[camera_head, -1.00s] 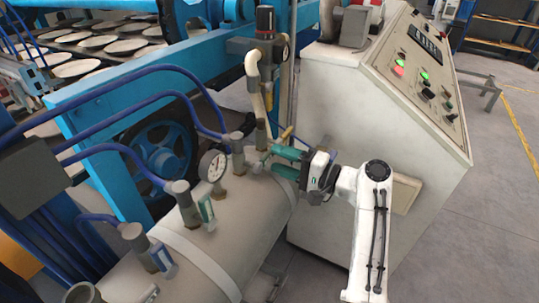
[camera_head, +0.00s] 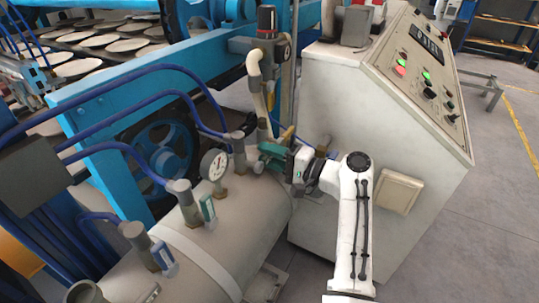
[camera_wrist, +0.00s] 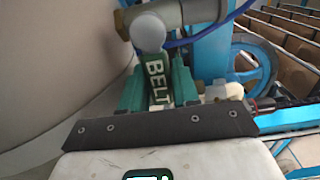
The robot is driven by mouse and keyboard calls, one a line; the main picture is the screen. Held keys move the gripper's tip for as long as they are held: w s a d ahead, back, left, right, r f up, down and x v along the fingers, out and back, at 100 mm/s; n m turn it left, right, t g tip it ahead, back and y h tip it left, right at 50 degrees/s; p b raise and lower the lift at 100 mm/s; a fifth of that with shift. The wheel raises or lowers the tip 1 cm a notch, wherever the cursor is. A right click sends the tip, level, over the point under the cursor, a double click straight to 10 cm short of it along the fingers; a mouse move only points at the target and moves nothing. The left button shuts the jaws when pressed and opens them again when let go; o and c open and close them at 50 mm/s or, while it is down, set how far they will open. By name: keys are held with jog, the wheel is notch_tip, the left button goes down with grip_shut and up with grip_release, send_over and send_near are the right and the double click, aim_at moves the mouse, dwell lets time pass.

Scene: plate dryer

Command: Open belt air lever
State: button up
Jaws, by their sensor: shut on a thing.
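The belt air lever (camera_wrist: 157,80) is a green handle with the white word BELT, below a round-ended metal valve (camera_wrist: 148,32) in the wrist view. My gripper (camera_wrist: 158,88) has teal fingers, one on each side of the lever, shut on it. In the head view my gripper (camera_head: 268,153) is at the far right end of the beige air tank (camera_head: 235,215), by the valve fittings. There the lever is hidden by the fingers.
Two other levers, one green (camera_head: 208,209) and one blue (camera_head: 163,257), hang on the tank's nearer valves. A pressure gauge (camera_head: 214,164) stands left of my gripper. Blue hoses (camera_head: 125,150) arch over the tank. The control cabinet (camera_head: 345,130) stands close on the right.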

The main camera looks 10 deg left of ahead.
aim_at(263, 159)
grip_shut()
jog(key=shift+n+b, duration=0.3)
jog(key=shift+b, duration=0.05)
jog(key=n+b, duration=0.2)
jog(key=shift+r+n, duration=0.3)
jog(key=shift+r, duration=0.1)
jog(key=n+b, duration=0.1)
jog(key=r+n+b, duration=0.1)
jog(key=n+b, duration=0.1)
jog(key=s+r+n+b, duration=0.1)
jog(key=n+b, duration=0.1)
jog(key=shift+a, duration=0.15)
jog(key=n+b, duration=0.1)
jog(key=n, duration=0.1)
jog(key=s+r+n+b, duration=0.1)
jog(key=n+b, duration=0.1)
jog(key=s+n+b, duration=0.1)
jog(key=b, duration=0.1)
jog(key=shift+a+r+n, duration=0.15)
jog(key=shift+a+n, duration=0.2)
jog(key=shift+n, duration=0.05)
jog(key=shift+s+a+r+n+b, duration=0.2)
jog(key=shift+s+n+b, duration=0.2)
jog(key=shift+n+b, duration=0.55)
jog(key=shift+s+a+r+n+b, duration=0.15)
jog(key=shift+s+n+b, duration=0.25)
jog(key=shift+n+b, duration=0.55)
jog(key=o, duration=0.6)
grip_release()
